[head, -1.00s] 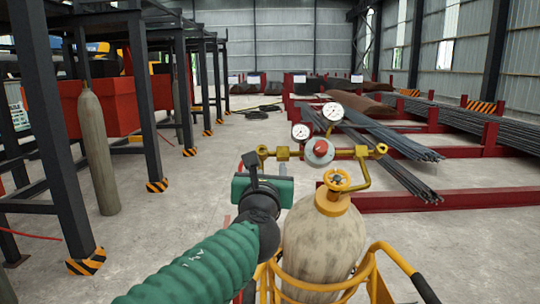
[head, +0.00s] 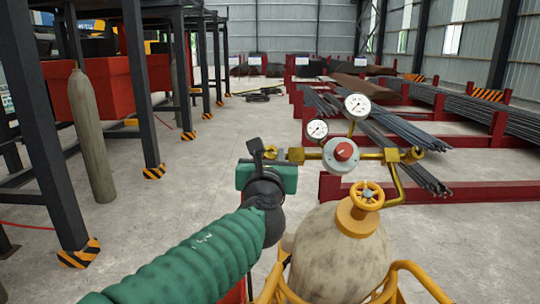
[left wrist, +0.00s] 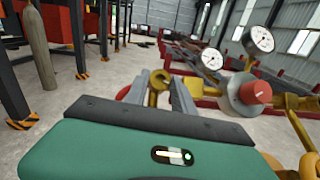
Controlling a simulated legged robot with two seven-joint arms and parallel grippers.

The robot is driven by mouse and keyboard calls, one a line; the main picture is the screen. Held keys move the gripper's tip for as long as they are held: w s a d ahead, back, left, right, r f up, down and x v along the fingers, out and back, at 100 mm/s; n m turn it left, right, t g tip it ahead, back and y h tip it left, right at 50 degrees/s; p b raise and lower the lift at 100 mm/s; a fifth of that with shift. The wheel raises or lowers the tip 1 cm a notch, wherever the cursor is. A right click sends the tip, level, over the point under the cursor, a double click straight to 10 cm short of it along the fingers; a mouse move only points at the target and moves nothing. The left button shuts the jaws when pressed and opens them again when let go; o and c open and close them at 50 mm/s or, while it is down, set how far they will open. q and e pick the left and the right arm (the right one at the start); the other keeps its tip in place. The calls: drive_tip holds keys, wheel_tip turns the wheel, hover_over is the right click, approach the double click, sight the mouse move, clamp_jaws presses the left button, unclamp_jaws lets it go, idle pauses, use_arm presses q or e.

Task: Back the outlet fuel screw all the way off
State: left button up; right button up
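The brass outlet fuel screw (head: 271,153) is at the left end of the regulator (head: 341,155), which has two gauges and a red knob. The regulator sits on a worn beige gas cylinder (head: 335,255) with a yellow handwheel (head: 367,195). My left gripper (head: 262,158), on a green sleeved arm, is at the screw. In the left wrist view its two grey fingers (left wrist: 160,97) stand apart, with the brass screw (left wrist: 158,80) between or just beyond them. I cannot tell whether they touch it. My right gripper is out of view.
A yellow cart frame (head: 405,268) surrounds the cylinder. Another grey cylinder (head: 91,140) stands at left by dark steel posts with striped feet. Rebar bundles (head: 400,145) lie on red racks (head: 450,190) at right. The floor between is mostly open.

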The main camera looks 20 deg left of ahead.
use_arm(q)
drive_tip(key=shift+a+f, duration=0.1)
drive_tip(key=shift+c, duration=1.1)
clamp_jaws()
